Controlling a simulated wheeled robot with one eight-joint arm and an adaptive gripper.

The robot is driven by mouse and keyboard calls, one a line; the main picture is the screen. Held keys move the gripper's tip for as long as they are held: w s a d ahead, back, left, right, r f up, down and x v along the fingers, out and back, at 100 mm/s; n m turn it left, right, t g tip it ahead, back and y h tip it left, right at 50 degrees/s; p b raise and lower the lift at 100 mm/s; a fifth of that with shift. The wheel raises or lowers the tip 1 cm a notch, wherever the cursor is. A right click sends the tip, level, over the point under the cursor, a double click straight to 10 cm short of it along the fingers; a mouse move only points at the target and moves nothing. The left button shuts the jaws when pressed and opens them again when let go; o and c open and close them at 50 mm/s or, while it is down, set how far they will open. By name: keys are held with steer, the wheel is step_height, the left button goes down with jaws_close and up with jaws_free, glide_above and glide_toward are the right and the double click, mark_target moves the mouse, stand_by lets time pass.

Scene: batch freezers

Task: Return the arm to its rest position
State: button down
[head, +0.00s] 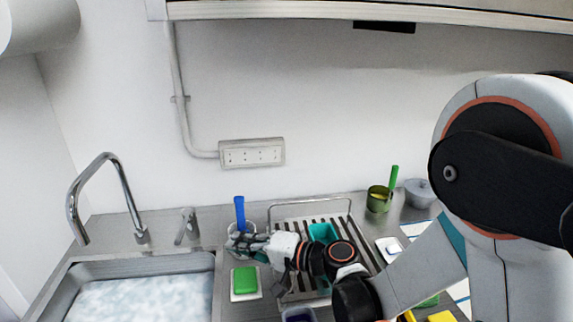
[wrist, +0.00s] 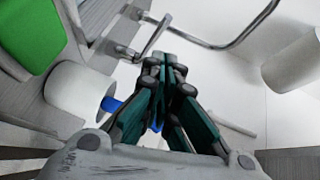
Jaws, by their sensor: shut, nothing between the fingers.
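My gripper (head: 240,243) is over the counter in the head view, to the right of the sink and in front of a blue-handled tool (head: 239,212) standing in a pale container. In the wrist view my gripper (wrist: 165,68) shows its fingers pressed together with nothing between them. The blue handle (wrist: 110,104) and the white container (wrist: 78,95) lie just left of the fingers there. I cannot tell whether the fingers touch them. My arm reaches in from the right of the head view, across the drying rack (head: 310,207).
A sink (head: 140,262) with foamy water and a tap (head: 108,170) is at left. A green sponge (head: 244,280) sits on a white dish near my gripper. A green pot (head: 378,200) and a grey lidded pot (head: 419,190) stand at the back right. An overhead cabinet (head: 300,14) hangs above.

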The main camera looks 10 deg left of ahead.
steer(key=w+d+r+t+h, duration=0.1)
steer(key=d+r+h, duration=0.15)
steer(key=d, duration=0.45)
steer(key=d+r+t+h, duration=0.1)
steer(key=d+h, duration=0.2)
steer(key=d, duration=0.4)
steer(key=s+d+h, duration=0.5)
steer(key=s+d, duration=0.3)
steer(key=d, duration=0.4)
steer(key=s+d+r+n+t+h, duration=0.1)
steer(key=s+d+h, duration=0.4)
steer(key=d, duration=0.8)
steer(key=s, duration=0.3)
steer(key=shift+s, duration=0.15)
